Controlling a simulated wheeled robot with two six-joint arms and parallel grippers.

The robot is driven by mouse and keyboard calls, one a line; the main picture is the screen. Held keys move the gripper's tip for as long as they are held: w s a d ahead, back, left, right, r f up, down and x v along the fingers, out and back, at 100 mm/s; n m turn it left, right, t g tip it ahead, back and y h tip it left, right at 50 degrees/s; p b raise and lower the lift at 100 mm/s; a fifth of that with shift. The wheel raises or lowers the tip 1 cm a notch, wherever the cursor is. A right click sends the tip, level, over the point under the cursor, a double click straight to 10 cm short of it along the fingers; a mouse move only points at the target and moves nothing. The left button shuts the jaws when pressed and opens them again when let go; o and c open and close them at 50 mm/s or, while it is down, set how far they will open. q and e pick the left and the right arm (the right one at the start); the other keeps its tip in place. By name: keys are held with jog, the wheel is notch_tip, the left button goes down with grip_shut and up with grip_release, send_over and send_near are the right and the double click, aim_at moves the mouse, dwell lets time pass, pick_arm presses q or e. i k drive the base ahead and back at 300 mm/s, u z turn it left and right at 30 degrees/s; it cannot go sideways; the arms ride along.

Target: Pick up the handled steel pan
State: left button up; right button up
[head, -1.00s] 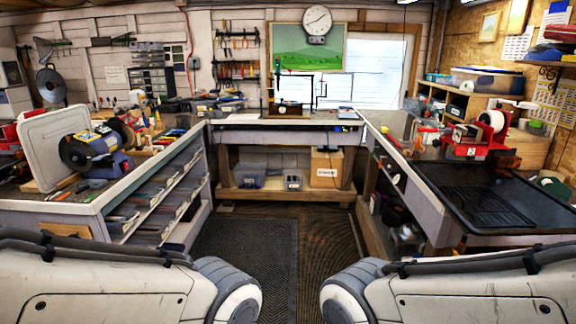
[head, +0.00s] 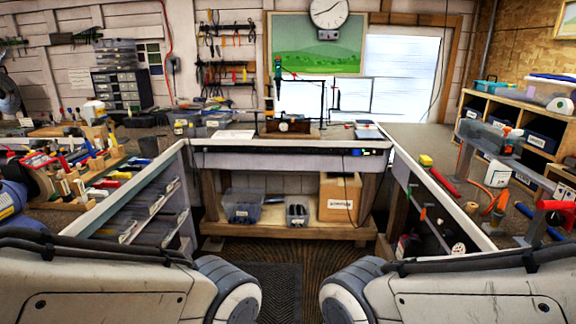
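I cannot make out a handled steel pan for certain in the head view. Some dark and metallic items sit low in the open side of the right bench, too small and shadowed to tell. Neither of my grippers is in view. Only thick pale links of my two arms show at the bottom left and bottom right.
A back bench (head: 290,147) stands ahead with a cardboard box (head: 340,196) and a grey bin (head: 242,205) on its low shelf. The cluttered left bench and right bench flank a clear floor aisle with a dark mat (head: 268,280). A wooden cubby unit (head: 540,142) stands at right.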

aim_at(293, 118)
jog(key=i, duration=3.95)
